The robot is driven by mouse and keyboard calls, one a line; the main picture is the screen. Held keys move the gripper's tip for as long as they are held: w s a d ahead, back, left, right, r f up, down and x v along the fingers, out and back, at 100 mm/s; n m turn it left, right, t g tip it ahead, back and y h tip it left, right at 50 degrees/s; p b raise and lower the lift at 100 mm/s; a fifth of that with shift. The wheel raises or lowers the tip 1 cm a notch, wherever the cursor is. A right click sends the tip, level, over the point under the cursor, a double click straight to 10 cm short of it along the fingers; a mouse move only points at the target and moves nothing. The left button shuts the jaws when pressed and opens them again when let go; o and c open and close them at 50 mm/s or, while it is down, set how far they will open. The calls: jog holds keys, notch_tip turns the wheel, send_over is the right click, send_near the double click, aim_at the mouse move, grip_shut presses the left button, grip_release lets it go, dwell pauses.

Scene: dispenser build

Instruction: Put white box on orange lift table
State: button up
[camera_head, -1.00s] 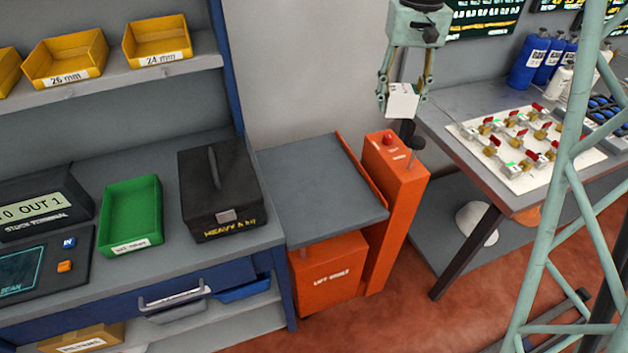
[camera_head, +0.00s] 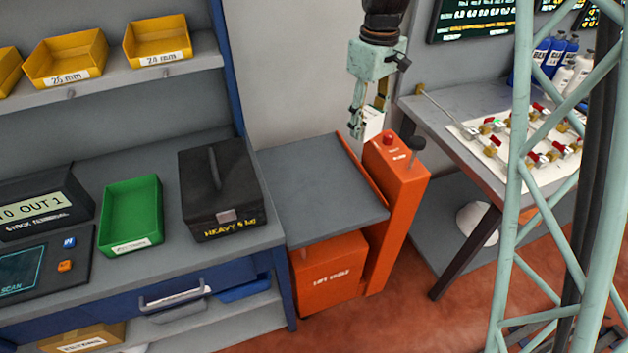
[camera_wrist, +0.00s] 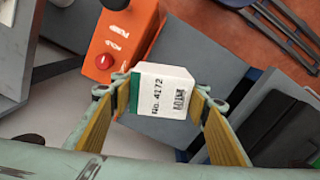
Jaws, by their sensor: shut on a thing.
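The white box (camera_wrist: 165,90) is held between the fingers of my gripper (camera_wrist: 163,104) in the wrist view. It has a green edge and a label reading No. 4172. In the head view the white box (camera_head: 373,121) is partly hidden behind the fingers of my gripper (camera_head: 368,122). The orange lift table (camera_head: 332,275) has a flat grey top (camera_head: 320,190) with nothing on it. My gripper is shut on the box, above the back right of the table, close to the orange control post (camera_head: 398,175).
The post has a red button (camera_head: 388,139) and a dark knob (camera_head: 417,144). A black heavy case (camera_head: 222,190) and a green bin (camera_head: 131,213) stand on the bench to the left. A workbench with valves (camera_head: 520,140) is at the right.

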jog(key=s+a+f+n, duration=0.2)
jog(key=a+f+n, duration=1)
jog(key=n, duration=0.2)
jog(key=shift+s+a+f, duration=0.2)
jog(key=shift+s+f, duration=0.05)
jog(key=shift+s, duration=0.05)
send_over(320, 192)
jog(key=shift+f+b, duration=0.35)
jog(key=shift+f, duration=2.75)
jog(key=shift+f, duration=1.9)
jog(key=shift+f+b, duration=0.1)
jog(key=shift+b, duration=0.25)
